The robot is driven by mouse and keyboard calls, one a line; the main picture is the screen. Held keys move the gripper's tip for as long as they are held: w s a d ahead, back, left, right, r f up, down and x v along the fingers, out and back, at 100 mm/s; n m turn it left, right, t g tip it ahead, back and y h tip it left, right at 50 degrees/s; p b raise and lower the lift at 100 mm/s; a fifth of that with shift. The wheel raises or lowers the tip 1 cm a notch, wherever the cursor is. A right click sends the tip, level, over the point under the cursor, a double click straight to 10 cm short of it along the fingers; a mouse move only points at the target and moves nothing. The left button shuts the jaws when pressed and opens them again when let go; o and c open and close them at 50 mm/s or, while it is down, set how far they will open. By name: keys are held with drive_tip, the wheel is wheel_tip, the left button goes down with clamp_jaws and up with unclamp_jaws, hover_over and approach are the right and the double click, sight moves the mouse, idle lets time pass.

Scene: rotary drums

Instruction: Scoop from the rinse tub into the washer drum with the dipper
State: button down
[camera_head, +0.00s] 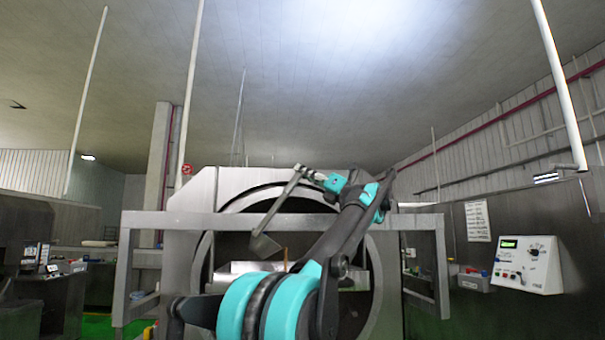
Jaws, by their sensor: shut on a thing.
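The washer drum (204,268) is the large round grey opening straight ahead, with a thick metal ring around it. My arm reaches up across its right half and hides part of the opening. My gripper (314,176) is at the upper edge of the ring, shut on the dipper (279,208). The dipper's grey handle slants down to the left, and its bowl (265,246) hangs in front of the dark opening in the picture. I cannot tell whether the bowl is inside the drum or what it holds. I cannot make out the rinse tub for certain.
A grey metal frame (225,221) crosses in front of the drum, with legs at both sides. A control box (527,265) is on the right wall panel. A bench with small items (45,270) stands at left. Pale vertical poles (190,90) rise to the ceiling.

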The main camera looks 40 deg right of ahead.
drive_tip(key=shift+s+d+f+m+t+h, duration=0.1)
drive_tip(key=shift+s+d+f+m+t, duration=0.2)
drive_tip(key=shift+d, duration=0.2)
drive_tip(key=shift+s+d+f+m+t+h, duration=0.1)
drive_tip(key=shift+s+d+f+m+t, duration=0.1)
drive_tip(key=shift+d+m, duration=0.25)
drive_tip(key=shift+s+d+f+m+t+h, duration=0.1)
drive_tip(key=shift+s+d+f+m+t, duration=0.15)
drive_tip(key=shift+d, duration=0.3)
idle(0.8)
drive_tip(key=shift+s+d+f+m+t+h, duration=0.35)
drive_tip(key=shift+d+f+m, duration=0.15)
drive_tip(key=shift+d, duration=0.1)
drive_tip(key=shift+s+d+f+m+t+h, duration=0.2)
drive_tip(key=shift+d+f+m+t+h, duration=0.2)
drive_tip(key=shift+d+m, duration=0.15)
drive_tip(key=shift+s+d+f+m+t+h, duration=0.35)
drive_tip(key=shift+d+f+m, duration=0.1)
drive_tip(key=shift+d, duration=0.15)
idle(1.1)
drive_tip(key=shift+s+d+f+m+t+h, duration=0.3)
drive_tip(key=shift+d+f+m+h, duration=0.25)
drive_tip(key=shift+m+h, duration=0.15)
drive_tip(key=shift+s+d+f+m+t+h, duration=0.15)
drive_tip(key=shift+d+f+m+t+h, duration=0.1)
drive_tip(key=shift+d+f+m+h, duration=0.35)
drive_tip(key=shift+s+d+f+m+t+h, duration=0.3)
drive_tip(key=shift+d+m+h, duration=0.15)
drive_tip(key=shift+m+h, duration=0.3)
idle(0.8)
